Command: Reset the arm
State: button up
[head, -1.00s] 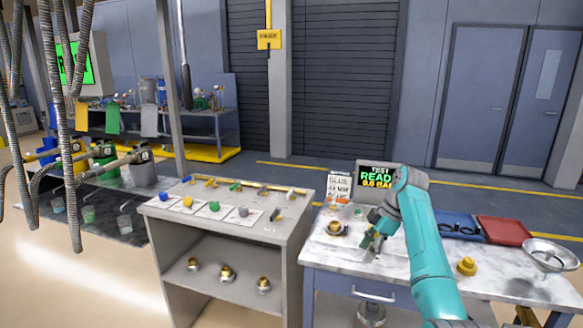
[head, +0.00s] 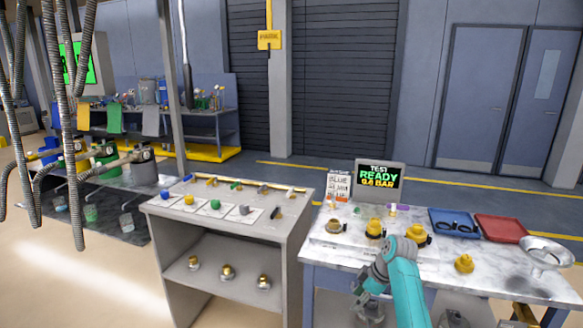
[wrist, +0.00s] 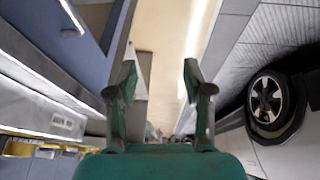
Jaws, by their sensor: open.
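My teal arm reaches up from the bottom of the head view, with my gripper (head: 361,296) low in front of the marble-topped bench (head: 480,262). In the wrist view my gripper (wrist: 160,85) shows two fingers well apart, with nothing between them. Beyond the fingers I see pale floor (wrist: 165,30). In the head view the fingertips are small and partly merge with the bench front behind them.
The bench holds brass fittings (head: 375,228), a test display (head: 379,181) reading READY, a blue tray (head: 455,222), a red tray (head: 502,228) and a metal bowl (head: 546,252). A grey shelf unit (head: 230,250) stands left of it. A wheel (wrist: 271,103) shows in the wrist view.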

jog(key=s+a+f+m+t+h, duration=0.1)
jog(key=s+f+m+t, duration=0.1)
jog(key=s+f, duration=0.65)
jog(key=s+a+f+m+t, duration=0.1)
jog(key=s+f+m, duration=0.3)
jog(key=f, duration=0.8)
jog(key=s+f+m+t+h, duration=0.1)
jog(key=s+f+t, duration=0.15)
jog(key=s, duration=0.75)
jog(key=s+f+m+t+h, duration=0.15)
jog(key=s+f, duration=0.25)
jog(key=s, duration=0.6)
jog(key=s+r+m+t, duration=0.15)
jog(key=s+r, duration=0.25)
jog(key=s, duration=0.5)
jog(key=s+r+m+t, duration=0.15)
jog(key=s+r, duration=0.25)
jog(key=s, duration=0.6)
jog(key=s+r+m+t, duration=0.1)
jog(key=s+r, duration=0.6)
jog(key=r, duration=0.4)
jog(key=s+r+m+t, duration=0.1)
jog(key=s+r+m, duration=0.1)
jog(key=s+r, duration=0.4)
notch_tip(320, 180, up, 5)
jog(key=shift+s+f+t, duration=0.1)
jog(key=shift+s+t, duration=0.2)
jog(key=shift+s, duration=0.05)
